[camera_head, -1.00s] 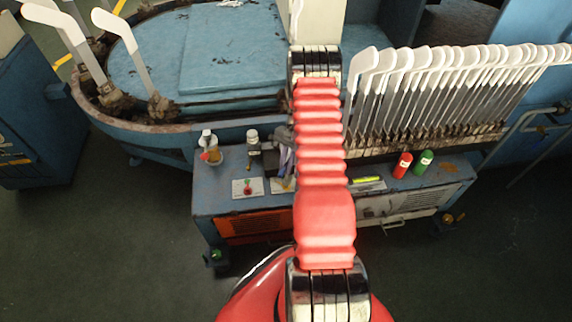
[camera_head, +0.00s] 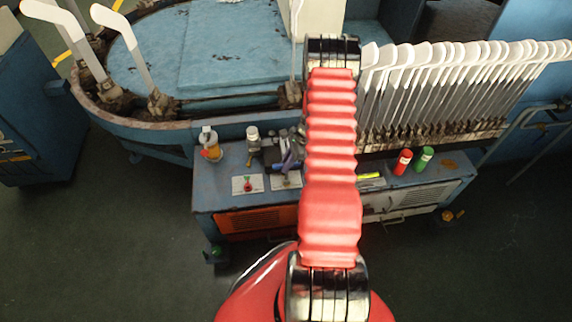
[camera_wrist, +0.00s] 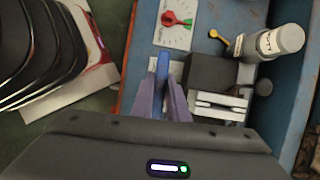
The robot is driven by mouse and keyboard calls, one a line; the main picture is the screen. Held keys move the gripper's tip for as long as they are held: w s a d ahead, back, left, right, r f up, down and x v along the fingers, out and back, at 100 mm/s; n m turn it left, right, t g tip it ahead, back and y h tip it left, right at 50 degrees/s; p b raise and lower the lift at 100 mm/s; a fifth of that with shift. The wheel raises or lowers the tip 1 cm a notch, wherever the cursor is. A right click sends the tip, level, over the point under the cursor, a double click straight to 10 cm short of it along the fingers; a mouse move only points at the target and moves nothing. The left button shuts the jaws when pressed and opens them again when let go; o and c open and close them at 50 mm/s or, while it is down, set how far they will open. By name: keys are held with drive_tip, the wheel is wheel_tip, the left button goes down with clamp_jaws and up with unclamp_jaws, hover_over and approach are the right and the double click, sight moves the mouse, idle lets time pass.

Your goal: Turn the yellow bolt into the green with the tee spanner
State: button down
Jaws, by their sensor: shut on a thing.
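My gripper (camera_wrist: 166,98) points down over the bench top, its two purple-grey fingers close together. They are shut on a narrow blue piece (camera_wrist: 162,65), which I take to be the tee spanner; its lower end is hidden. In the head view the fingers (camera_head: 289,163) show just left of my red arm. A white dial card (camera_wrist: 172,38) with a red bolt and a green mark lies beside the fingers; it also shows in the head view (camera_head: 238,186). A second card (camera_head: 286,180) lies under the gripper. I cannot make out the yellow bolt; the fingers may hide it.
A dark block (camera_wrist: 207,73) and a metal clamp (camera_wrist: 222,106) stand close right of the fingers in the wrist view. A white-capped bottle (camera_wrist: 280,41) is beyond. Red (camera_head: 403,162) and green (camera_head: 424,159) cylinders stand at the bench's right. White sock forms (camera_head: 440,55) line the back.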

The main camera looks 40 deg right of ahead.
drive_tip(key=m, duration=0.2)
drive_tip(key=shift+m+t+h, duration=0.3)
drive_tip(key=shift+n, duration=0.8)
drive_tip(key=shift+r, duration=0.15)
drive_tip(key=shift+r, duration=2.85)
